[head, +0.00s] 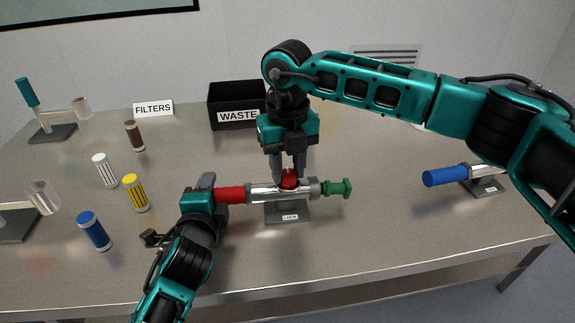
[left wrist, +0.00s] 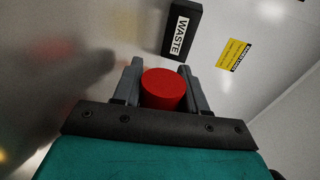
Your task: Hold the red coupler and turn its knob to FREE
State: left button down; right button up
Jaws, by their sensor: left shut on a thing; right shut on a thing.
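The red coupler (head: 230,195) lies level on a grey stand (head: 288,212), whose small label appears to read LOCK. It has a red left end, a silver body and a green piece (head: 337,188) at its right end. My left gripper (head: 213,193) is shut on the red left end; in the left wrist view the red end (left wrist: 164,88) sits between the fingers. My right gripper (head: 289,182) points down from above and is shut on the red knob (head: 289,177) on top of the body. The fingers partly hide the knob, so I cannot tell its setting.
A black WASTE bin (head: 236,107) and a FILTERS sign (head: 153,108) stand behind. Several filters, including a yellow one (head: 136,194) and a blue one (head: 94,231), stand at left. A blue-ended coupler (head: 445,177) is at right. The front table middle is clear.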

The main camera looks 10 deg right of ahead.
aim_at(288, 172)
dwell(0.3)
jog(key=o, duration=1.1)
jog(key=shift+c, duration=0.2)
notch_tip(288, 172, up, 12)
pick_arm(q)
jog(key=c, duration=0.5)
grip_release()
jog(key=shift+s, duration=0.1)
